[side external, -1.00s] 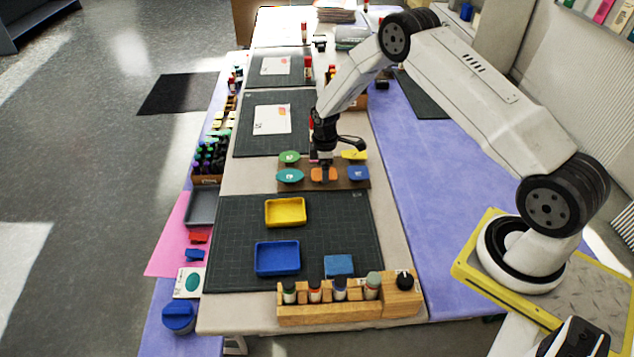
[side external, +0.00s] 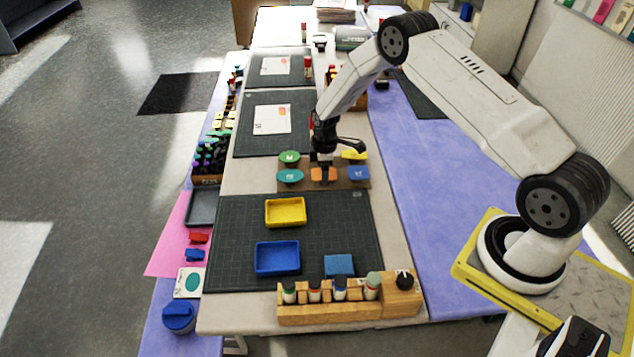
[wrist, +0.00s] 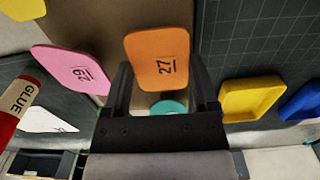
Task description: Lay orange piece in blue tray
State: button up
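The orange piece (side external: 323,174), marked 27, lies on the brown board (side external: 346,184) in the side view. It also shows in the wrist view (wrist: 158,62), in line with the gap between my fingers. My gripper (side external: 323,170) is right over it and low, pointing down. In the wrist view my gripper (wrist: 160,75) is open, with one finger on each side of the piece; whether they touch its edges is hard to tell. The blue tray (side external: 277,271) sits empty on the dark mat near the front, and its edge shows in the wrist view (wrist: 302,103).
A yellow tray (side external: 285,199) lies between the board and the blue tray. Green, teal, yellow and blue pieces surround the orange one; a pink piece (wrist: 75,70) is beside it. A blue block (side external: 339,265) and a wooden bottle rack (side external: 330,313) stand near the front.

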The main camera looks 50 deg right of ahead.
jog(key=shift+c, duration=1)
jog(key=shift+r, duration=0.2)
jog(key=shift+r, duration=2.25)
jog(key=shift+a, duration=0.1)
jog(key=s+a+r, duration=0.1)
jog(key=s+a, duration=0.3)
jog(key=a, duration=0.9)
jog(key=s+a+r, duration=0.1)
jog(key=s+a, duration=0.4)
jog(key=a, duration=0.9)
jog(key=shift+s+a, duration=0.15)
jog(key=shift+a, duration=0.1)
